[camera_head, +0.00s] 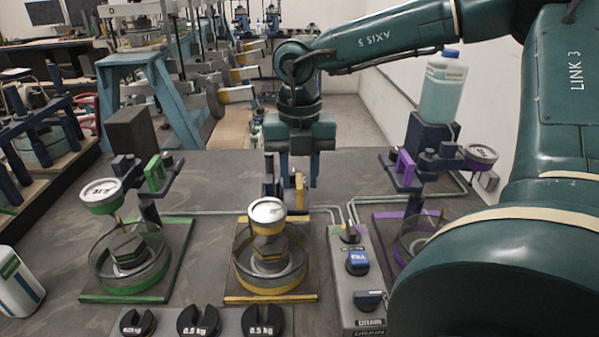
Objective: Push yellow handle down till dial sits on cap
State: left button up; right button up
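The yellow frame stands mid-table on its yellow-edged base (238,285). Its round white dial (267,210) with a yellow rim is right above the yellow-banded cap (268,247) in a clear-walled dish. The dial overlaps the cap's top in this view; I cannot tell whether they touch. My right gripper (299,178) points down behind the dial. Its two fingers show apart, at the yellow handle (299,193), which is partly hidden. I cannot tell whether the fingers touch it. My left gripper is not in view.
A green frame with a raised dial (101,195) stands left; a purple one with a raised dial (480,155) stands right, partly behind my arm. A control box (350,270) stands right of the yellow base. Slotted weights (200,321) sit at the front edge.

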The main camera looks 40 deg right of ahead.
notch_tip(320, 180, up, 13)
dwell(0.5)
jog(key=shift+s, duration=0.1)
dwell(0.4)
